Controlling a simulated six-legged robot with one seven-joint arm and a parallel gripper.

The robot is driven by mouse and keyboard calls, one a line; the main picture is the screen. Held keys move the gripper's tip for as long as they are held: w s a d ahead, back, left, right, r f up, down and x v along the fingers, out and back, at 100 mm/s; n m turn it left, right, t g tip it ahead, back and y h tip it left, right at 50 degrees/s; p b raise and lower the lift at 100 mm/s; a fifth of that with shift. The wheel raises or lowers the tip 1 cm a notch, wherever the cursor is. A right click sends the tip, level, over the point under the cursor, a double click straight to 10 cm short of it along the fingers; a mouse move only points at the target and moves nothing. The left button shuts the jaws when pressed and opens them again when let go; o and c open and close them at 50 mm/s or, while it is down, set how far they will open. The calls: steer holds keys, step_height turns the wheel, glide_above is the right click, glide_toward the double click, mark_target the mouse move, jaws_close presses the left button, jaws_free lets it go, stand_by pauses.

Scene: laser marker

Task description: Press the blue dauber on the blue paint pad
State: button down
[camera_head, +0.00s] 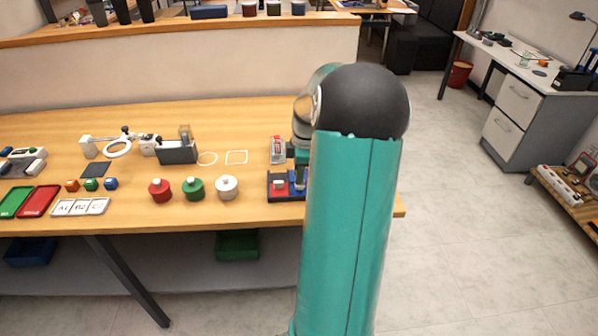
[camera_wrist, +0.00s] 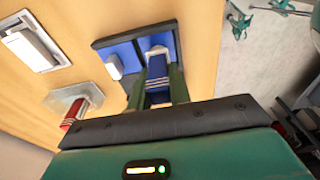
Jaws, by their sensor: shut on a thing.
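My gripper (camera_wrist: 158,84) is shut on the blue dauber (camera_wrist: 157,68), one green finger on each side of it. The dauber's pale end points away from the gripper and lies over the right part of a dark tray with blue surfaces (camera_wrist: 125,46). I cannot tell whether that end touches the blue pad or hangs just above it. In the head view the tray (camera_head: 285,199) is at the table's right front, and my teal arm hides most of the gripper there.
A small white block (camera_wrist: 113,66) sits in the tray's left part. A white device (camera_wrist: 35,46) lies farther left. Red (camera_head: 160,190), green (camera_head: 193,189) and white (camera_head: 227,188) round pots stand left of the tray.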

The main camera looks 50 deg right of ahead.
steer(key=shift+f, duration=0.55)
stand_by(1.1)
steer(key=shift+r, duration=3.6)
